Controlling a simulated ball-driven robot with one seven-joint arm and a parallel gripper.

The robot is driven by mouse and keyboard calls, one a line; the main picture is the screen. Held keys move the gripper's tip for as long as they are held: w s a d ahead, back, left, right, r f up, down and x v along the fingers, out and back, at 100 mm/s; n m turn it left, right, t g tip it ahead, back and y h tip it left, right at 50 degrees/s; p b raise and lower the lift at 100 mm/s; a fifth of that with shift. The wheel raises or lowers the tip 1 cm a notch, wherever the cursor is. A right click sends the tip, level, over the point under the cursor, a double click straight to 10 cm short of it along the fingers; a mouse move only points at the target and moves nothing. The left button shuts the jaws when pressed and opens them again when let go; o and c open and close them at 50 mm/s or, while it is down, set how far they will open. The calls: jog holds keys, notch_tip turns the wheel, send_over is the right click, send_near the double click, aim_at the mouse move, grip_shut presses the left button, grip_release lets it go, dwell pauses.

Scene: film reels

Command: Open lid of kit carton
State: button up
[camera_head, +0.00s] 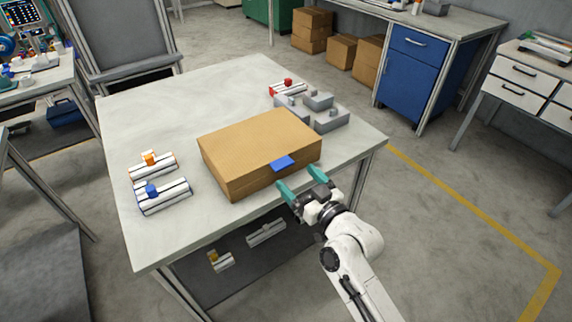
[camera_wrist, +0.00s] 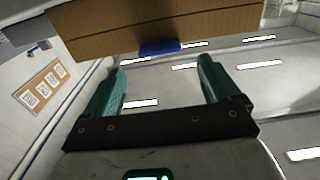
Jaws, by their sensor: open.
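The kit carton (camera_head: 255,142) is a brown cardboard box on the pale table, with its lid closed. A blue tab (camera_head: 283,163) sticks out at the lid's front edge, on the side toward my arm. My gripper (camera_head: 302,178), with two teal fingers, is open and empty just in front of that side. In the wrist view the carton (camera_wrist: 130,25) fills the top, and the blue tab (camera_wrist: 159,47) lies beyond and between the fingertips of my gripper (camera_wrist: 162,75). The fingers look apart from the tab.
The table (camera_head: 180,108) holds white blocks with an orange piece (camera_head: 152,165) and a blue piece (camera_head: 163,194) left of the carton. A grey fixture (camera_head: 318,108) and a red-topped block (camera_head: 287,88) stand behind it. The table's front left is clear.

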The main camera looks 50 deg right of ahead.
aim_at(286, 166)
jog(key=p+x, duration=0.1)
jog(key=x, duration=0.5)
jog(key=c, duration=1.5)
